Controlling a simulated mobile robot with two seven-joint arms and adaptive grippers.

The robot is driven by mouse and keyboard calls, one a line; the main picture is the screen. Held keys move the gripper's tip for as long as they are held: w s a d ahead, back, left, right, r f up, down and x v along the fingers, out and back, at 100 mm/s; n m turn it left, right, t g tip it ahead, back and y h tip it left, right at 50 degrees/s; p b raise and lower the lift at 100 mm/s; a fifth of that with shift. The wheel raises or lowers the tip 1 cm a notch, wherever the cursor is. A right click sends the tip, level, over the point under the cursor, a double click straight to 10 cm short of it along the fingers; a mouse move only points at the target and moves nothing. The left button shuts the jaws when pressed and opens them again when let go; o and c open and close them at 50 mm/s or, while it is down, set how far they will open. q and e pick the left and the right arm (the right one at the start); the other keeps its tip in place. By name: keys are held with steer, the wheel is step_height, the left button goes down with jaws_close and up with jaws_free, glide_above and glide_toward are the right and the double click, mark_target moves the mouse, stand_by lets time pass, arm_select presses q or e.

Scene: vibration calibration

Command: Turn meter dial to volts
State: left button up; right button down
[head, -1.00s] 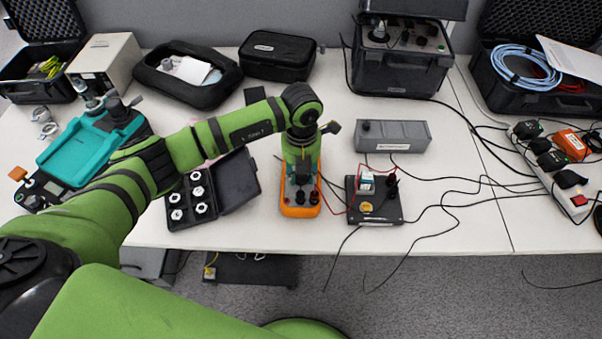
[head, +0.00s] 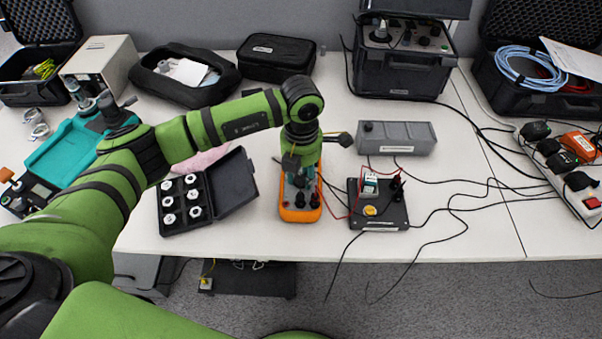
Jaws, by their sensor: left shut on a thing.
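The orange multimeter (head: 301,214) lies on the white table in the middle of the head view, with dark plugs in its lower end. My left gripper (head: 298,178) points down over the meter's middle, shut on the dial. The dial and the meter's upper part are hidden behind the gripper and wrist, so the dial's setting cannot be read. My right gripper is not in view.
A black case of white sensor pieces (head: 184,203) lies left of the meter. A small black board (head: 381,212) with red and black leads lies close on its right. A grey box (head: 397,138) stands behind. Cables cross the table's right side.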

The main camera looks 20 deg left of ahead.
mark_target(302, 176)
arm_select(q)
steer(key=o, duration=1.1)
steer(key=shift+o, duration=0.2)
step_height(302, 176, up, 12)
